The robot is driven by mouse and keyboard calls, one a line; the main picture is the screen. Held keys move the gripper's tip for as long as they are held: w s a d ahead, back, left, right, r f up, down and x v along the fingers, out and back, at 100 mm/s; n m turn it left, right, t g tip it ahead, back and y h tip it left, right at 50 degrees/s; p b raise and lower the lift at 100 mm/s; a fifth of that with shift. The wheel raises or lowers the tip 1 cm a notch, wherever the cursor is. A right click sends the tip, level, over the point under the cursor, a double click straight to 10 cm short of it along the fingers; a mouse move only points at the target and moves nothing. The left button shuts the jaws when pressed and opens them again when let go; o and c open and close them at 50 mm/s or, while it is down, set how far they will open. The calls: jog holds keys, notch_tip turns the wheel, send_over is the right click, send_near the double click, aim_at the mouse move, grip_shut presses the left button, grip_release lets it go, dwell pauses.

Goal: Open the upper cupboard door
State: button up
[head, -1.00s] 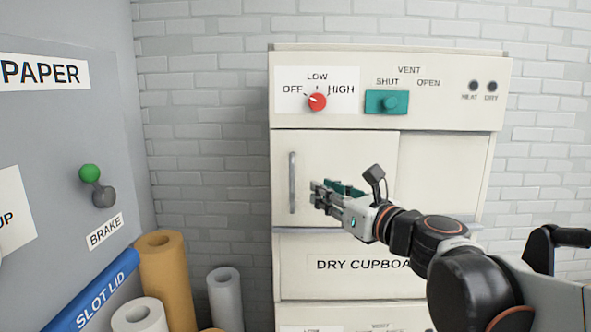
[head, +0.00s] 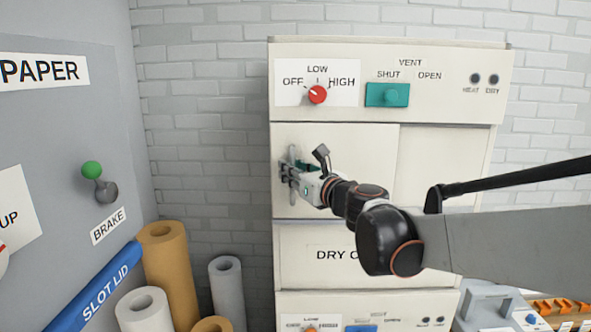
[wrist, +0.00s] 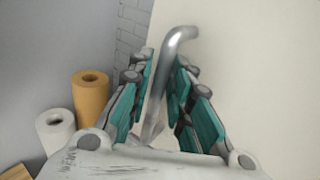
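The upper cupboard door (head: 345,138) is a cream panel under the control strip, and it looks closed. Its upright grey bar handle (head: 291,153) is near the door's left edge. My gripper (head: 289,173) is at the handle and covers its middle in the head view. In the wrist view the metal handle (wrist: 180,38) runs down between the two teal-padded fingers of my gripper (wrist: 160,82). One finger is on each side of the bar, and the fingers look apart, with gaps showing beside it. Their lower contact is hard to see.
A red knob (head: 317,95) and a teal vent slider (head: 387,94) are above the door. A lower panel (head: 295,250) is below. Paper rolls (head: 166,262) stand on the left beside a grey cabinet (head: 60,130) with a brake lever (head: 104,190).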

grip_shut()
jog(key=shift+d, duration=0.1)
jog(key=b, duration=0.3)
send_near(367, 167)
jog(key=x, duration=0.5)
jog(key=shift+w, duration=0.1)
grip_release()
jog(key=shift+r, duration=0.15)
jog(key=shift+d, duration=0.1)
